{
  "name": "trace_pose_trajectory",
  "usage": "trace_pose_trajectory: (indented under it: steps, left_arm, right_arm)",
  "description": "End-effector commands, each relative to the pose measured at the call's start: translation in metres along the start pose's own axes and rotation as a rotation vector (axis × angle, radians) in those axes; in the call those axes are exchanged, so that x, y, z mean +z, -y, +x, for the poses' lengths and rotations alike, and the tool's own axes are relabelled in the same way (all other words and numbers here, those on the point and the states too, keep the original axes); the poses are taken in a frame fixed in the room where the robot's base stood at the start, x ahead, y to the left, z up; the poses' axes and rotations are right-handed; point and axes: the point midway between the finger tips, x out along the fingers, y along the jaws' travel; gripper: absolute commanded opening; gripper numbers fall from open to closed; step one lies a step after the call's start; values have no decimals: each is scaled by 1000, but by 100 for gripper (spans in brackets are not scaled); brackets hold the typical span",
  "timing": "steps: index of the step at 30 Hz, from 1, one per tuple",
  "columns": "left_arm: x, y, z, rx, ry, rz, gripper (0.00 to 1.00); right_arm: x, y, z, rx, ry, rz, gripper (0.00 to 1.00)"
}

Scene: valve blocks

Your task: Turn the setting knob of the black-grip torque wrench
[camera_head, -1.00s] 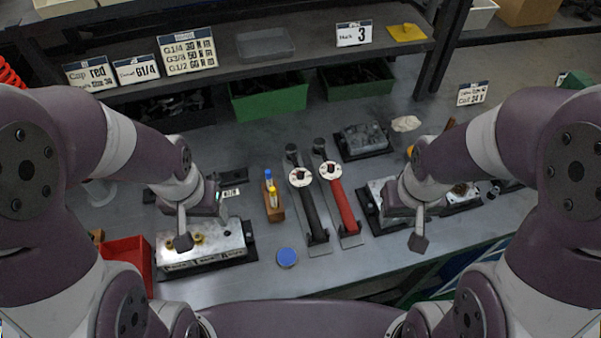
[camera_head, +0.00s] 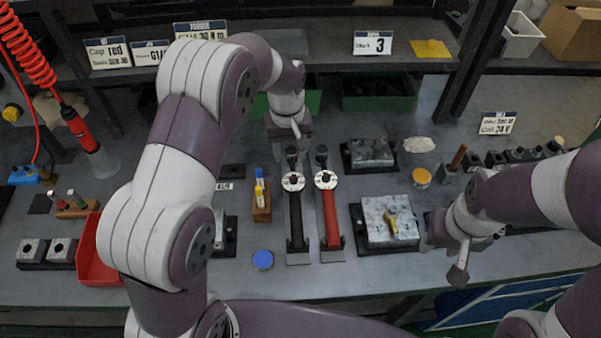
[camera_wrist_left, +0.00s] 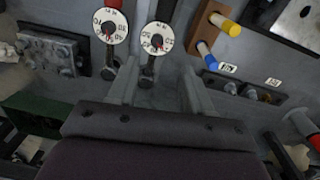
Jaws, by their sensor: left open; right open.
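The black-grip torque wrench (camera_head: 296,218) lies on the bench with its white dial (camera_head: 293,181) toward the back. Its dark setting knob (camera_head: 292,155) is at the far end, just in front of my left gripper (camera_head: 293,130). In the left wrist view the knob (camera_wrist_left: 147,80) shows beyond the white dial (camera_wrist_left: 157,37), between the open fingers of my left gripper (camera_wrist_left: 158,92). I see no contact with it. The red-grip torque wrench (camera_head: 331,218) lies parallel on the right. My right gripper (camera_head: 458,274) is open and empty, over the bench at the right.
A wooden stand (camera_head: 262,208) with yellow and blue pieces is left of the wrenches. A blue cap (camera_head: 263,260) lies in front. Green bins (camera_head: 377,96) and the shelf are behind the knobs.

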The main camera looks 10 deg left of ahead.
Motion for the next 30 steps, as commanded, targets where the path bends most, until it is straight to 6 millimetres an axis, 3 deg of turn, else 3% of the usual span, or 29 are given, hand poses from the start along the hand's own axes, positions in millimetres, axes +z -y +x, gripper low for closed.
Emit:
trace_pose_trajectory:
  steps: [6, 10, 15, 23, 27, 30]
  left_arm:
    - [1, 0, 56, -2, 4, 3, 50]
    - [1, 0, 81, -1, 2, 3, 50]
    - [0, 0, 97, 1, -2, 4, 50]
    - [0, 0, 99, 1, -2, 4, 50]
    - [0, 0, 99, 1, -2, 4, 4]
    - [0, 0, 99, 1, -2, 4, 0]
  right_arm:
    - [-1, 0, -9, 0, 0, 0, 43]
    - [-2, 0, -12, 0, 0, 0, 43]
    - [-2, 0, -13, 0, 0, 0, 43]
    - [-2, 0, -13, 0, 0, 0, 43]
    - [-2, 0, -13, 0, 0, 0, 43]
    - [-2, 0, -13, 0, 0, 0, 43]
